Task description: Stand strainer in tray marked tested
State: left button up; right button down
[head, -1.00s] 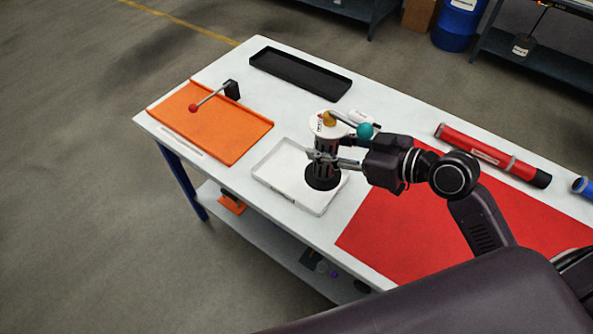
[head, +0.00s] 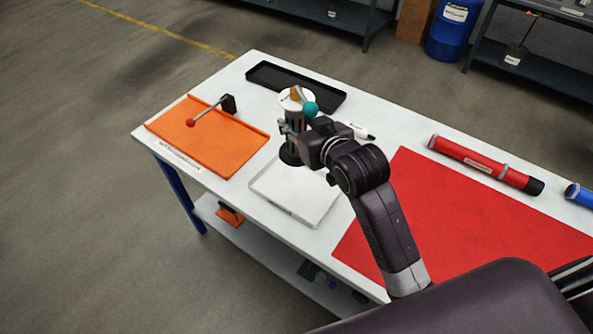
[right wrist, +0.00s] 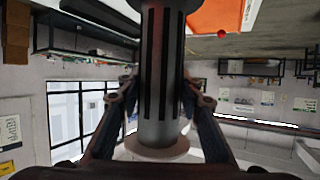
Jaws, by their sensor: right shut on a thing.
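The right wrist view shows the slotted body (right wrist: 161,75) between the two fingers. The strainer's black base shows at the far edge of the white tray (head: 262,192); I cannot tell whether it touches anything. An orange tray (head: 225,155) lies to the left and a black tray (head: 262,80) behind. Their labels are too small to read. My left gripper is not in view.
A red mat (head: 450,225) covers the table's right part. A red tube (head: 480,163) and a blue tube (head: 580,195) lie along the back right. A small white item (head: 362,132) lies behind my arm.

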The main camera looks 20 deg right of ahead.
aim_at(296, 154)
notch_tip(296, 154, down, 11)
jog(key=shift+r, duration=0.1)
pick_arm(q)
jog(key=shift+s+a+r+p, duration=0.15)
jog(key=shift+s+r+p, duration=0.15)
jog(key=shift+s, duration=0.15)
pick_arm(e)
notch_tip(296, 154, down, 4)
jog(key=shift+f, duration=0.15)
jog(key=c, duration=1.4)
grip_release()
jog(key=shift+f, duration=0.15)
jog(key=shift+o, duration=0.2)
jog(key=shift+s, duration=0.1)
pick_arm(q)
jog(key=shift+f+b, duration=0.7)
pick_arm(e)
jog(key=v, duration=1.2)
